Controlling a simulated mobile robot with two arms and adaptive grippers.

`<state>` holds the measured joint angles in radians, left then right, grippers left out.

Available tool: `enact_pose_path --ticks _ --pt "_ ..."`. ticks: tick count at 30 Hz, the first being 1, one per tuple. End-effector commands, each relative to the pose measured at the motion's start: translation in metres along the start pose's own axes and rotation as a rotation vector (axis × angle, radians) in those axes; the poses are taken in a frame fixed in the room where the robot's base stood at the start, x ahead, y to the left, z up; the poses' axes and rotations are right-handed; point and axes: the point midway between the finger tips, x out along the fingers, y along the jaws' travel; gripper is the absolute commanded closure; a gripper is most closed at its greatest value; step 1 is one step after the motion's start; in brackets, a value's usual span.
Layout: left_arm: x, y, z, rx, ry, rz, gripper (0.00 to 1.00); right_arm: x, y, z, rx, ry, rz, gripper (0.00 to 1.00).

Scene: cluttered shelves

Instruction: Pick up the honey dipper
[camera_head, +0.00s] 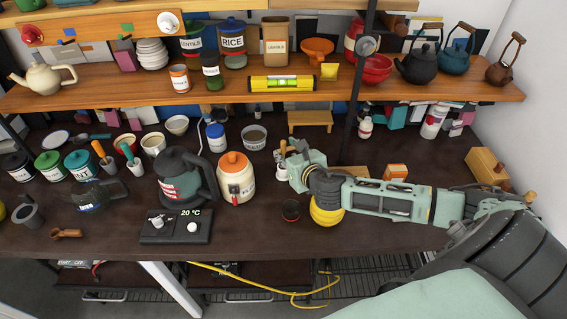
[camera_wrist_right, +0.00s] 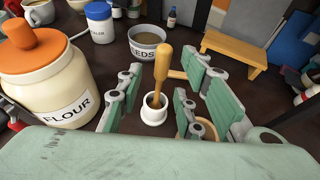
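A wooden handle (camera_wrist_right: 162,68), likely the honey dipper, stands nearly upright in a small white pot (camera_wrist_right: 153,114) in the right wrist view. Its lower end is hidden inside the pot, so I cannot see its head. In the head view the handle (camera_head: 282,146) shows just left of my right gripper (camera_head: 290,168). In the wrist view my right gripper (camera_wrist_right: 160,98) is open, its green fingers spread on both sides of the handle and pot. Nothing is gripped. My left gripper is not in view.
The flour jar (camera_head: 236,178) stands close on the left, with a seeds bowl (camera_head: 253,138) behind. A wooden stand (camera_wrist_right: 235,50) is behind right. A yellow round object (camera_head: 327,211) and a small dark jar (camera_head: 291,210) sit near my forearm. A shelf (camera_head: 230,92) runs above.

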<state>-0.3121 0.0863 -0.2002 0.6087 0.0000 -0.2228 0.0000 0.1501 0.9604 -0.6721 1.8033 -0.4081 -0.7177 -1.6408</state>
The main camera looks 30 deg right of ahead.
Motion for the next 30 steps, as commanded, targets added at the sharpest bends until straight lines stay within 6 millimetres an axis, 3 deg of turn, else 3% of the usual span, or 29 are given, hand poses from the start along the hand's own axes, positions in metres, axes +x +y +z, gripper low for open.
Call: enact_pose_path --ticks 7,12,16,27,30 --pt "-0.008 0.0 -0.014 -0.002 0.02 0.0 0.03 0.028 0.001 0.001 0.002 0.001 0.0 0.66" --pt "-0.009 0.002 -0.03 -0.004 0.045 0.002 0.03 0.032 0.001 0.001 0.0 0.001 0.0 0.66" --pt "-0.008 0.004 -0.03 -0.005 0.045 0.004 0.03 0.032 0.001 0.0 0.0 0.001 0.0 0.66" --pt "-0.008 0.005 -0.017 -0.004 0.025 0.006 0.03 0.032 0.0 0.0 0.001 0.001 0.0 0.98" --pt "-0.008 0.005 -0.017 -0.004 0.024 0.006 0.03 0.032 0.0 0.0 0.0 0.001 0.0 1.0"
